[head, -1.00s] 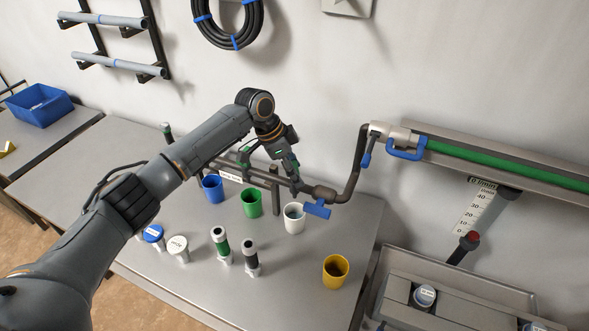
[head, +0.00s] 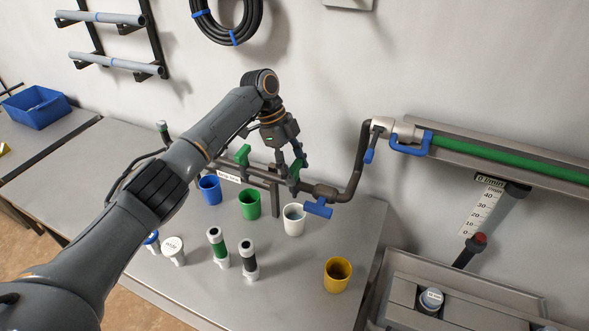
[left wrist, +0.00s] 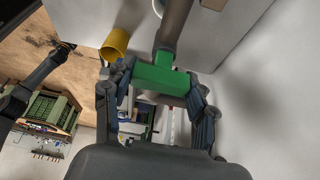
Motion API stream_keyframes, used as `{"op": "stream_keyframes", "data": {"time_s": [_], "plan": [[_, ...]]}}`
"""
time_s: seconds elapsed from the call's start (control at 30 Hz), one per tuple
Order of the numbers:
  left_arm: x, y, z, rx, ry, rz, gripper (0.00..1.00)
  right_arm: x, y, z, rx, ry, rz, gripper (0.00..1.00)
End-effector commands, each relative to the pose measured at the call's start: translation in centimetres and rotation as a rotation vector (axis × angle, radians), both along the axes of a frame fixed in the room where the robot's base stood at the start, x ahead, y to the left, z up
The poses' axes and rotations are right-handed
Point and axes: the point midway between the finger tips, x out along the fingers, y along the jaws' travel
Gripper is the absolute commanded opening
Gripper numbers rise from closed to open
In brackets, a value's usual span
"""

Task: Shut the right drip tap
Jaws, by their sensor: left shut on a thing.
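The right drip tap is on the brown manifold pipe, and its green handle (head: 294,173) is partly hidden by my fingers in the head view. In the left wrist view the green handle (left wrist: 160,78) lies between my fingertips, its bar crosswise to the pipe (left wrist: 174,25). My left gripper (head: 297,166) is shut on this handle from above. The left tap's green handle (head: 243,154) stands free to the left on the same manifold. A white cup (head: 294,221) stands below the right tap.
A blue-handled valve (head: 318,208) is just right of the held tap. A blue cup (head: 209,190), a green cup (head: 250,205) and a yellow cup (head: 337,275) stand on the bench. A flow gauge (head: 478,210) is at right.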

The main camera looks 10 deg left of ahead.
Motion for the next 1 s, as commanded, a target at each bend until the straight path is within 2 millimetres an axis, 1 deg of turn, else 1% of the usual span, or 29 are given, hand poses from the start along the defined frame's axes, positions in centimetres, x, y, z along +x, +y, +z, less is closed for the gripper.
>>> {"op": "stream_keyframes", "data": {"time_s": [0.43, 0.47, 0.5, 0.53, 0.57, 0.87, 1.0], "plan": [[0.0, 0.0, 0.0, 0.000, -0.001, -0.014, 0.25, 0.0, 0.0, -0.1, 0.000, 0.000, 0.000, 0.42], [0.0, 0.0, 0.0, 0.000, -0.001, -0.014, 0.62, 0.0, 0.0, -0.1, 0.000, 0.000, 0.000, 0.42], [0.0, 0.0, 0.0, 0.000, -0.001, -0.014, 0.71, 0.0, 0.0, -0.1, 0.000, 0.000, 0.000, 0.42], [0.0, 0.0, 0.0, -0.001, -0.002, -0.013, 0.77, 0.0, 0.0, -0.1, 0.000, 0.000, 0.000, 0.42], [0.0, 0.0, 0.0, 0.000, -0.002, -0.012, 0.79, 0.0, 0.0, -0.1, 0.000, 0.000, 0.000, 0.42], [0.0, 0.0, 0.1, 0.000, -0.001, -0.010, 0.79, -0.1, -0.2, -0.1, -0.001, 0.001, 0.001, 0.42], [0.2, 0.4, 1.0, 0.000, -0.002, -0.009, 0.79, -0.1, -0.2, -0.1, -0.002, 0.001, 0.001, 0.42]]}}
